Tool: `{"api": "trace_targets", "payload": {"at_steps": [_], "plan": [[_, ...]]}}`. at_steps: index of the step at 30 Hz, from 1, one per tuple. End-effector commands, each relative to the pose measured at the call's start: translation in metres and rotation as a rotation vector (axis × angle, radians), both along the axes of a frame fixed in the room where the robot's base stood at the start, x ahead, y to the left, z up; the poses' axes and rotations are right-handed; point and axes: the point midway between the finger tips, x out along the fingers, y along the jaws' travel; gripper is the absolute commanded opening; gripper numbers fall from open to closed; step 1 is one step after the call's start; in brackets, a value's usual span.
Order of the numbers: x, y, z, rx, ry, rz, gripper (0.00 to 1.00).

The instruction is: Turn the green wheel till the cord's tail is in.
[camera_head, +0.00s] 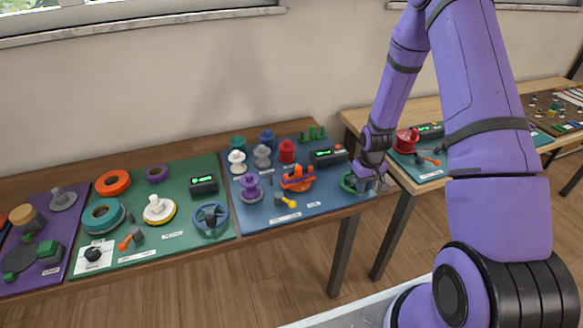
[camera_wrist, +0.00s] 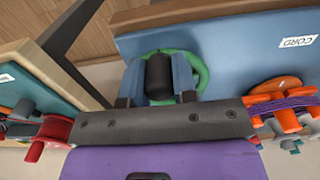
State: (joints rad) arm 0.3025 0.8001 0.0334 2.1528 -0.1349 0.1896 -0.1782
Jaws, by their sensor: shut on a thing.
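The green wheel (camera_head: 348,183) is at the right front corner of the blue board, partly hidden by my gripper (camera_head: 370,178). In the wrist view the wheel's green rim (camera_wrist: 203,72) curves behind a dark upright handle (camera_wrist: 158,72). My gripper (camera_wrist: 158,88) has one finger on each side of this handle and is shut on it. An orange device (camera_head: 298,178) with purple cord wound on it stands left of the wheel; the purple cord (camera_wrist: 285,106) also shows at the right of the wrist view. I cannot make out the cord's tail.
The blue board (camera_head: 330,208) also carries several coloured spools, a purple spool (camera_head: 250,188) and a box with a green display (camera_head: 328,157). A green board (camera_head: 190,238) lies to the left. A second table with a red spool (camera_head: 406,140) stands right, across a gap.

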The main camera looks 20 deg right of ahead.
Motion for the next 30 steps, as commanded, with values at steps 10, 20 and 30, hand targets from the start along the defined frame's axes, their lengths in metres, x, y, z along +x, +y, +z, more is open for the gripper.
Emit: {"api": "trace_targets", "payload": {"at_steps": [10,20,30], "plan": [[0.002,0.023,-0.001,0.004,0.005,0.006,0.0],[0.027,0.049,-0.002,0.003,0.003,0.006,0.0],[0.037,0.052,-0.002,0.004,0.006,0.004,0.0]]}}
